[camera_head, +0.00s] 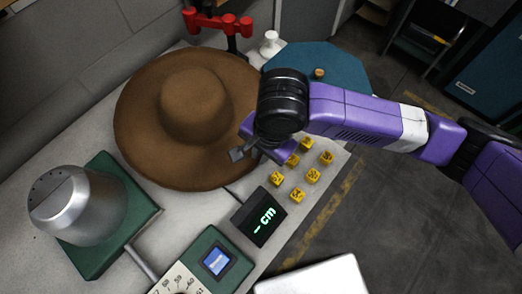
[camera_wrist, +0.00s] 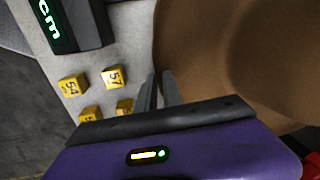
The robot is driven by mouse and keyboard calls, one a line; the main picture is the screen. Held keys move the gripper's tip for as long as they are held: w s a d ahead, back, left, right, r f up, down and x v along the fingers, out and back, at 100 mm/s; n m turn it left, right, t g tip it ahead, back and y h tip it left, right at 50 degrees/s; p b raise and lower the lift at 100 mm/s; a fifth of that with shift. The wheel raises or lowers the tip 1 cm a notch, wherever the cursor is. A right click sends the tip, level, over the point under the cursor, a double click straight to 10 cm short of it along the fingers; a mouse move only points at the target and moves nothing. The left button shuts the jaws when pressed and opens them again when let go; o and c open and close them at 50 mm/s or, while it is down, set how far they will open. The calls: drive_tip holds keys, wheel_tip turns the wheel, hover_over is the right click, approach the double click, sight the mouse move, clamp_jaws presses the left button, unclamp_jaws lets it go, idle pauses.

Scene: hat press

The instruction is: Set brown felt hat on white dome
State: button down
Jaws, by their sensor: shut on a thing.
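The brown felt hat (camera_head: 195,105) sits crown up, with a wide round brim, at the back of the pale worktop in the head view. Its brim fills the right of the wrist view (camera_wrist: 215,50). My gripper (camera_head: 238,154) is at the brim's right edge, its thin fingers (camera_wrist: 160,90) pinching the edge. I cannot tell whether the hat touches the surface under it. A silver-grey dome (camera_head: 75,205) with small holes in its top stands bare on a green base at the left front. No plainly white dome shows.
Yellow numbered cubes (camera_head: 312,176) lie right of the hat, beside a black display (camera_head: 259,217) reading "cm". A red clamp-like fixture (camera_head: 217,22) and small white piece (camera_head: 269,43) stand behind. A teal board (camera_head: 335,65) lies back right. A green-framed screen (camera_head: 216,261) is in front.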

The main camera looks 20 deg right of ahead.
drive_tip(key=c, duration=1.4)
unclamp_jaws()
wheel_tip(320, 180, up, 8)
drive_tip(key=s, duration=0.1)
drive_tip(key=shift+d+f, duration=0.2)
drive_tip(key=shift+d, duration=0.15)
